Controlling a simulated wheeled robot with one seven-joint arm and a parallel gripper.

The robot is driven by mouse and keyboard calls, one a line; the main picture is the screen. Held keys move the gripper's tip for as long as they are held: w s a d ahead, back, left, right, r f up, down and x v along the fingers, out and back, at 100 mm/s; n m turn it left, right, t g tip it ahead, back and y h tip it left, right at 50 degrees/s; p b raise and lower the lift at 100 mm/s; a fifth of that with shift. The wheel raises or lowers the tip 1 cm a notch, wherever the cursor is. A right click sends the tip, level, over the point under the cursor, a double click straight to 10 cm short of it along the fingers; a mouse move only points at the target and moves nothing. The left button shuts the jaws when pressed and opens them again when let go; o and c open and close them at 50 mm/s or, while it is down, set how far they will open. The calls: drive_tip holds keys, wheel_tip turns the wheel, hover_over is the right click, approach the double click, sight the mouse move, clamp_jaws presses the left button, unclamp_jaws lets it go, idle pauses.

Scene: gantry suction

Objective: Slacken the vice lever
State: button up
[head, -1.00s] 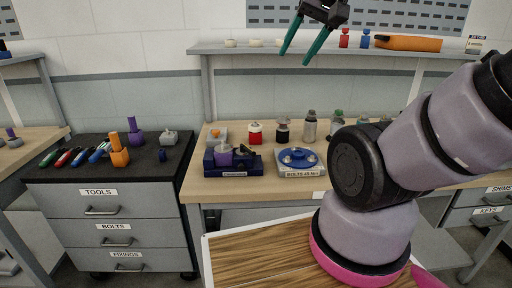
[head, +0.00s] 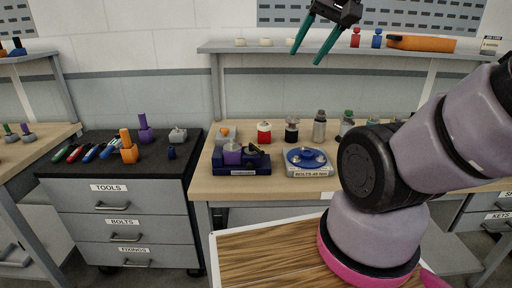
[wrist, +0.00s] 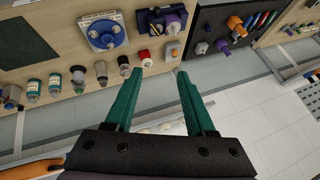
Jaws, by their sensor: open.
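A dark blue vice-like fixture (head: 257,166) sits at the front left of the wooden workbench, with a purple cylinder (head: 232,155) in it. A short black part, perhaps the lever (head: 251,150), shows beside the cylinder; its exact angle is too small to tell. In the wrist view the fixture (wrist: 152,24) lies at the top middle, upside down to me. My gripper (head: 305,57) is open and empty, high above the bench in front of the shelf. In the wrist view its green fingers (wrist: 158,75) are apart, pointing towards the bench, with nothing between them.
A blue round part on a grey labelled base (head: 308,172) stands right of the fixture. Several bottles and jars line up behind, including a red jar (head: 264,138). A shelf (head: 340,46) runs above. A drawer cabinet (head: 120,205) with tools stands left, across a gap.

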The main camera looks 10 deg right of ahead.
drive_tip(key=n+g+h, duration=0.4)
drive_tip(key=n+g, duration=0.3)
drive_tip(key=n, duration=0.1)
hover_over(259, 149)
drive_tip(key=a, duration=0.2)
wheel_tip(259, 149, down, 25)
drive_tip(key=shift+t, duration=0.3)
drive_tip(key=f, duration=0.3)
drive_tip(key=d+f, duration=0.1)
drive_tip(key=f, duration=0.6)
drive_tip(key=shift+w+d, duration=0.1)
drive_tip(key=shift+d, duration=0.25)
drive_tip(key=shift+c, duration=0.4)
clamp_jaws()
